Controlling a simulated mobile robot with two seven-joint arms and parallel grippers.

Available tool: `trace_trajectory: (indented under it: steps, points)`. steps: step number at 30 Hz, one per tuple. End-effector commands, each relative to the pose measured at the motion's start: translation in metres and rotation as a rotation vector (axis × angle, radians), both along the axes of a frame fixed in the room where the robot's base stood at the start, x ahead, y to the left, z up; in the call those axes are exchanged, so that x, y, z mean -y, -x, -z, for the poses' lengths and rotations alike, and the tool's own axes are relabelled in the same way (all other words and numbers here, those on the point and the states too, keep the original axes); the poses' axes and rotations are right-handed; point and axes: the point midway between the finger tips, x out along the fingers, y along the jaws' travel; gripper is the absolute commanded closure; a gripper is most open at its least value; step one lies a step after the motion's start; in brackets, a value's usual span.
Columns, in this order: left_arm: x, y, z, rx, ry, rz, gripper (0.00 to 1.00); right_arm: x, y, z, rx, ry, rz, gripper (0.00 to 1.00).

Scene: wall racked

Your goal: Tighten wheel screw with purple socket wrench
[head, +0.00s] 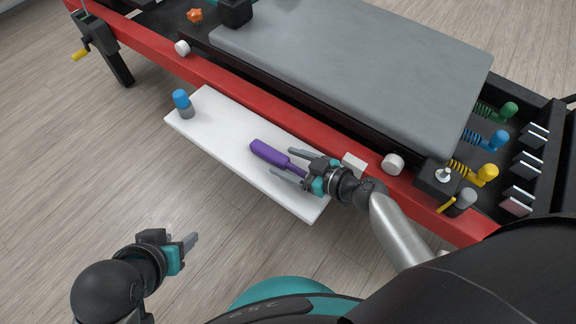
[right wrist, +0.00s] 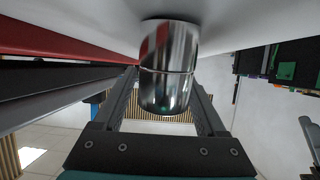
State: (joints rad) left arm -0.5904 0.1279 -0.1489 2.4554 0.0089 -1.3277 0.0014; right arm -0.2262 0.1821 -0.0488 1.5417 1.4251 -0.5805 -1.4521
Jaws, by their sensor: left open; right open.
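The purple socket wrench (head: 270,153) lies on a white shelf (head: 215,128), its thick handle pointing up and left. My right gripper (head: 284,164) is open at the wrench's thinner end, with one finger on each side of it. In the right wrist view, a shiny metal cylinder (right wrist: 168,65), seemingly the wrench's socket end, sits between the open fingers (right wrist: 167,112). I cannot tell whether they touch it. A small silver screw-like piece (head: 444,174) stands on a black block at the right; I cannot tell whether it is the wheel screw. My left gripper (head: 191,242) is open and empty over the floor.
A red rail (head: 230,85) runs behind the shelf, with a grey padded platform (head: 350,65) beyond. A blue-capped piece (head: 182,101) stands at the shelf's left end. White round knobs (head: 393,163) sit along the rail. Coloured springs (head: 480,172) are at the right. The floor at left is clear.

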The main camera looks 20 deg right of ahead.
Motion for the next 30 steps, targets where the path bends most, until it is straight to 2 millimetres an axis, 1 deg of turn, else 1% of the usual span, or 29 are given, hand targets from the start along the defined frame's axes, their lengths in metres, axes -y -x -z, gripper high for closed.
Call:
trace_trajectory:
  steps: [1,5,13,14,30]
  points:
    - [0.0026,-0.0023,0.0024,0.016,0.007,0.004,0.50,-0.0043,-0.0061,0.0026,0.002,-0.002,0.000,0.26]
    - [0.0069,-0.0072,0.0030,0.048,0.021,0.009,0.50,-0.0094,-0.0130,0.0061,0.001,-0.001,0.000,0.26]
    - [0.0081,-0.0090,0.0024,0.058,0.025,0.011,0.50,-0.0105,-0.0142,0.0069,0.000,0.000,0.000,0.26]
    - [0.0081,-0.0090,0.0024,0.058,0.025,0.011,0.50,-0.0105,-0.0142,0.0068,0.000,0.000,0.000,0.29]
    - [0.0075,-0.0090,0.0025,0.057,0.024,0.010,0.50,-0.0102,-0.0140,0.0068,0.000,0.000,0.000,0.89]
